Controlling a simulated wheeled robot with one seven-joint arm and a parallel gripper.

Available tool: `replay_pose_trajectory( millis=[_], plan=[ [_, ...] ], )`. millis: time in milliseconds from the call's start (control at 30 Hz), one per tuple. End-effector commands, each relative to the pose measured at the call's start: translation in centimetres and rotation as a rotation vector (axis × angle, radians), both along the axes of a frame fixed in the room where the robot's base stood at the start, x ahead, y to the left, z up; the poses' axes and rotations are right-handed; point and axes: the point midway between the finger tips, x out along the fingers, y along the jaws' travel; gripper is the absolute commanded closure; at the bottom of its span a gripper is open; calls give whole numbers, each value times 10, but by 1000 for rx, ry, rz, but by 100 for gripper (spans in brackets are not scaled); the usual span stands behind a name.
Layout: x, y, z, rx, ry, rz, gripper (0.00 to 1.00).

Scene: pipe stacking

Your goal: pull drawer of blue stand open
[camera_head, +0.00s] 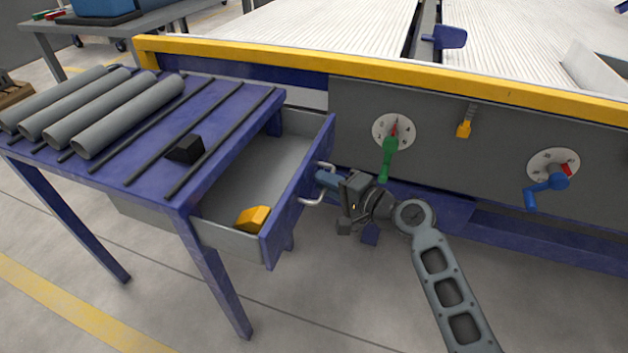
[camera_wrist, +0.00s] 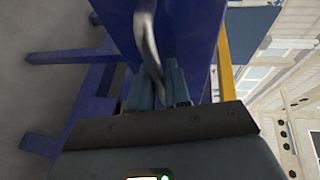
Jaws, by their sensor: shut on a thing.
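The blue stand (camera_head: 150,172) is at the left in the head view. Its drawer (camera_head: 290,205) is pulled out to the right, with the grey inside and a yellow object (camera_head: 252,219) in it showing. A silver handle (camera_head: 312,200) is on the drawer's blue front. My gripper (camera_head: 322,178) is at this handle and shut on it. In the wrist view the handle (camera_wrist: 150,45) runs down between the fingers of my gripper (camera_wrist: 157,85), close to the blue drawer front (camera_wrist: 190,40).
Several grey pipes (camera_head: 95,110) and a black block (camera_head: 185,149) lie on the stand's top. A large machine with a yellow rail (camera_head: 380,68), a green lever (camera_head: 388,160) and a blue lever (camera_head: 545,190) stands behind my arm. Open floor lies in front.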

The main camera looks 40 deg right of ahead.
Motion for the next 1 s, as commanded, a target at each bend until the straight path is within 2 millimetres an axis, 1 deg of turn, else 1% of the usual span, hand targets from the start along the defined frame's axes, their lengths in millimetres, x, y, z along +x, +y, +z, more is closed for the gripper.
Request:
replay_pose_trajectory(
  millis=[400,433,467,733,867,1000],
  plan=[
    [-2,-1,-1,1,2,2,100],
    [-2,-1,-1,1,2,2,80],
    [-2,-1,-1,1,2,2,77],
    [-4,-1,0,0,1,1,77],
    [-15,-3,2,0,1,0,77],
    [-38,-6,6,1,4,-2,77]
  ],
)
